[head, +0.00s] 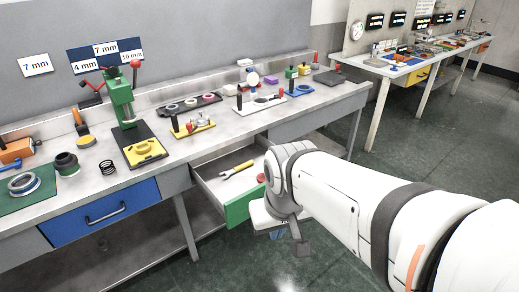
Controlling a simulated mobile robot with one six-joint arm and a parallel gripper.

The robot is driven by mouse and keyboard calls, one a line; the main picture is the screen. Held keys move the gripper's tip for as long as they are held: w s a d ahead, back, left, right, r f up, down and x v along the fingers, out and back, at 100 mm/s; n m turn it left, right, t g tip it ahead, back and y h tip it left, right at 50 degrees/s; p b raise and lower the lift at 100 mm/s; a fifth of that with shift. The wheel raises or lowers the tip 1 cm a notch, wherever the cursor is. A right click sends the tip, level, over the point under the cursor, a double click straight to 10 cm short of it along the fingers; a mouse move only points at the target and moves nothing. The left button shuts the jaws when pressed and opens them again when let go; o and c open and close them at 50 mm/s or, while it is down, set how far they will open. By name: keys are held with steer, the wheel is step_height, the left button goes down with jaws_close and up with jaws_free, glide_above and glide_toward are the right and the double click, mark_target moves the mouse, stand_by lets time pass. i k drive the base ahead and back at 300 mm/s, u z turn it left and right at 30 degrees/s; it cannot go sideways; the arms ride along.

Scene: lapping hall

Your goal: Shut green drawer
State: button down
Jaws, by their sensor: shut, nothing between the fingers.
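The green drawer (237,209) is pulled out from under the long workbench, at the middle of the head view. Its grey side walls and open inside show. A yellow wrench (237,170) lies in it, and part of a red item (262,178) shows beside my wrist. My gripper (264,216) is low, by the right part of the green front, partly hidden by my wrist. Its fingers are hard to make out, but it is shut and empty. I cannot tell whether it touches the drawer front.
The blue drawer (100,212) on the left is closed. The workbench top (215,140) holds a green press (122,100), a yellow-based fixture (193,127) and several small parts. Green floor (340,140) is free to the right, before a second bench (405,72).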

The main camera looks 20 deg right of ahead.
mark_target(232, 196)
steer(key=z, duration=0.05)
steer(key=i, duration=1)
steer(key=u, duration=0.05)
